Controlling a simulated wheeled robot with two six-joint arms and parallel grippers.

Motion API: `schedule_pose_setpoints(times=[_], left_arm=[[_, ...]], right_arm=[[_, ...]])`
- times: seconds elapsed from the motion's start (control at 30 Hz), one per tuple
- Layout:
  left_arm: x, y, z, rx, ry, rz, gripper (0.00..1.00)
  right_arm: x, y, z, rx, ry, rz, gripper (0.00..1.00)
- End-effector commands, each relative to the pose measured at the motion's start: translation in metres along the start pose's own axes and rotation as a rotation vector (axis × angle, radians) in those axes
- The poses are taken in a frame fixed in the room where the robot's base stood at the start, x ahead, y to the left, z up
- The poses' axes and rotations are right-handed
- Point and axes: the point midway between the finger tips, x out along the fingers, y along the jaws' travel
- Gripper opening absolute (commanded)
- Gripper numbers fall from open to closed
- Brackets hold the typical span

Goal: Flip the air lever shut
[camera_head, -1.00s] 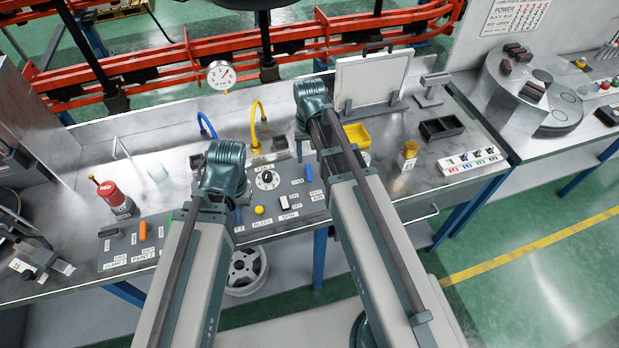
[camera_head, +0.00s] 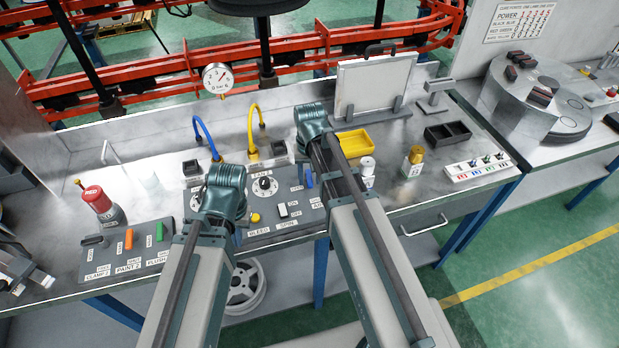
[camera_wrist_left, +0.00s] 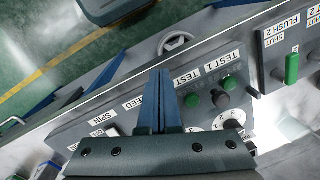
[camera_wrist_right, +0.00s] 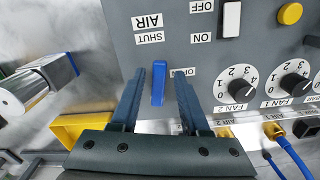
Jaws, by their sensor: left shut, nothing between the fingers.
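The air lever is the blue lever (camera_head: 308,177) on the grey control panel (camera_head: 290,222). In the right wrist view the lever (camera_wrist_right: 158,84) rises beside its SHUT and AIR labels, with another label partly hidden by a finger. My right gripper (camera_wrist_right: 160,72) is open, its two fingers on either side of the lever in that view. I cannot tell how far they are above the panel, and no contact shows. My left gripper (camera_wrist_left: 160,73) is shut and empty over the panel, near the TEST buttons (camera_wrist_left: 208,100) in the left wrist view. In the head view both grippers' fingertips are hidden.
Dials, a yellow button (camera_head: 255,218) and a white switch (camera_head: 283,210) sit on the same panel. A red-topped bottle (camera_head: 97,200) stands left.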

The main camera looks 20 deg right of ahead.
Motion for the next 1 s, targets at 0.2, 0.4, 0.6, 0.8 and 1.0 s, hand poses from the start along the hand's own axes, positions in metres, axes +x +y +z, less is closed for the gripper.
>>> schedule_pose_setpoints(times=[0.2,0.4,0.6,0.8,1.0], left_arm=[[0.0,0.0,0.0,0.0,0.0,0.0,0.0],[0.0,0.0,0.0,0.0,0.0,0.0,0.0],[0.0,0.0,0.0,0.0,0.0,0.0,0.0],[0.0,0.0,0.0,0.0,0.0,0.0,0.0],[0.0,0.0,0.0,0.0,0.0,0.0,0.0]], right_arm=[[0.0,0.0,0.0,0.0,0.0,0.0,0.04],[0.0,0.0,0.0,0.0,0.0,0.0,0.0],[0.0,0.004,0.0,-0.076,0.0,0.0,0.0],[0.0,0.009,-0.001,-0.205,0.0,0.0,0.0],[0.0,0.01,-0.001,-0.231,0.0,0.0,0.0]])
